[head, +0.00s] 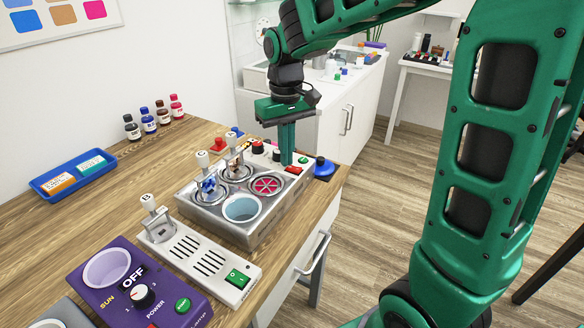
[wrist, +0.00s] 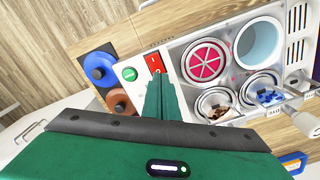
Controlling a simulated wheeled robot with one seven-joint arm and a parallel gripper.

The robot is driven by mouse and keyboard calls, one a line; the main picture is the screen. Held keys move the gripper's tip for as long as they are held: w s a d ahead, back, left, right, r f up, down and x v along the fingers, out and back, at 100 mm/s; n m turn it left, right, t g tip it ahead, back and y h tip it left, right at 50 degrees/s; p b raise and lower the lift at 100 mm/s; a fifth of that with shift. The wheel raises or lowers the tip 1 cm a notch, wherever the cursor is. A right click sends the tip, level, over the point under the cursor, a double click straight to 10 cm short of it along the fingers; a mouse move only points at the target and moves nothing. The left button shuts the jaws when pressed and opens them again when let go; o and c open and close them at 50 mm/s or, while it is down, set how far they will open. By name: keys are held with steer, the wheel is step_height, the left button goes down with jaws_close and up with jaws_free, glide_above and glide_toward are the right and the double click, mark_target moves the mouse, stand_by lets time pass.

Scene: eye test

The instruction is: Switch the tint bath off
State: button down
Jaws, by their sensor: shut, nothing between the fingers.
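The tint bath (head: 272,215) is a metal box with round wells on the wooden bench. One well holds a pink liquid under a spoked insert, another a pale blue liquid, and two have lens holders in them. Its red rocker switch (head: 293,170) and round green button (head: 303,160) sit at its far right end. In the wrist view the red switch (wrist: 154,64) has white marks, and the green button (wrist: 129,74) is beside it. My gripper (head: 287,163) is shut and empty, pointing down with its tips close by the red switch. I cannot tell whether they touch it.
A white unit (head: 205,262) with a green rocker switch and a purple lamp unit (head: 135,285) with a dial stand nearer. A blue tray (head: 52,194) and several bottles stand left.

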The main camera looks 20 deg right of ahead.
step_height(320, 180, up, 7)
stand_by(0.8)
steer(key=shift+f, duration=0.1)
steer(key=s+d+f+m, duration=0.3)
steer(key=s+d, duration=0.5)
steer(key=s, duration=0.5)
steer(key=s+d+f+m, duration=0.4)
steer(key=s+d+f, duration=0.2)
steer(key=s, duration=0.7)
steer(key=d, duration=0.2)
steer(key=shift+s+d+m, duration=0.3)
steer(key=shift+s+d, duration=0.1)
